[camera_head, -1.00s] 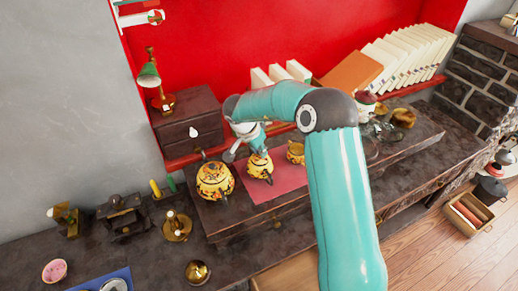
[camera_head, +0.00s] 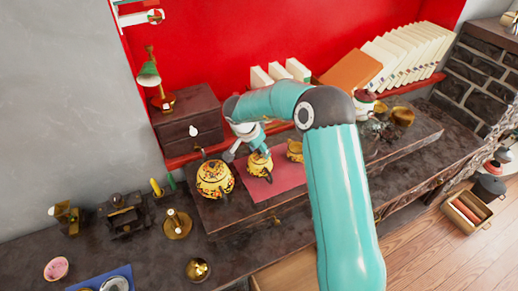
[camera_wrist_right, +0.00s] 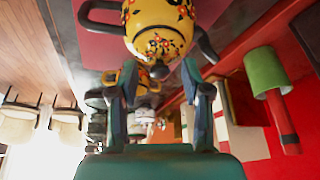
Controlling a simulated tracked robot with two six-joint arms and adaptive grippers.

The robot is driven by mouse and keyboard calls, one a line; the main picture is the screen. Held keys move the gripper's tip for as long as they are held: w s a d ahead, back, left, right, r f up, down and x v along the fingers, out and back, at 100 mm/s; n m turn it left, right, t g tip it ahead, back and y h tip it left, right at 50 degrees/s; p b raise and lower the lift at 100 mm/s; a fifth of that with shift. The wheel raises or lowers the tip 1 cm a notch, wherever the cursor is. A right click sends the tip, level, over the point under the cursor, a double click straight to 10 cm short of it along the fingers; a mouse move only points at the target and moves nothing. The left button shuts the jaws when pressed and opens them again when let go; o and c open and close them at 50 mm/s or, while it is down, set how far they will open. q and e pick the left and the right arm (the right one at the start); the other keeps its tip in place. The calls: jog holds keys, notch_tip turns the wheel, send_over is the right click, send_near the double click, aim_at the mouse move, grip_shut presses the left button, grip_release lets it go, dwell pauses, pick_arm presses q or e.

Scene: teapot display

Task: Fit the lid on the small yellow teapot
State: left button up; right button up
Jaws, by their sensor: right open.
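The small yellow teapot (camera_head: 259,165) stands on the red mat (camera_head: 284,182) and has dark flowers, a dark handle and a dark spout. In the wrist view it hangs inverted at the top (camera_wrist_right: 190,18). A flowered lid (camera_wrist_right: 165,42) with a dark knob (camera_wrist_right: 158,72) appears to sit on its opening; I cannot tell how fully it is seated. My right gripper (camera_head: 245,150) is just above the teapot. In the wrist view its open fingers (camera_wrist_right: 162,78) are on either side of the knob, with visible gaps. My left gripper is not in view.
A larger yellow teapot (camera_head: 214,180) stands close on the left. A small yellow jug (camera_head: 295,151) stands on the right, near my arm. A dark drawer box (camera_head: 190,120) and a green lamp (camera_head: 150,75) are behind. Brass items stand at the front left.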

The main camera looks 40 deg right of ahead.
jog(key=v, duration=1.2)
jog(key=shift+f, duration=0.1)
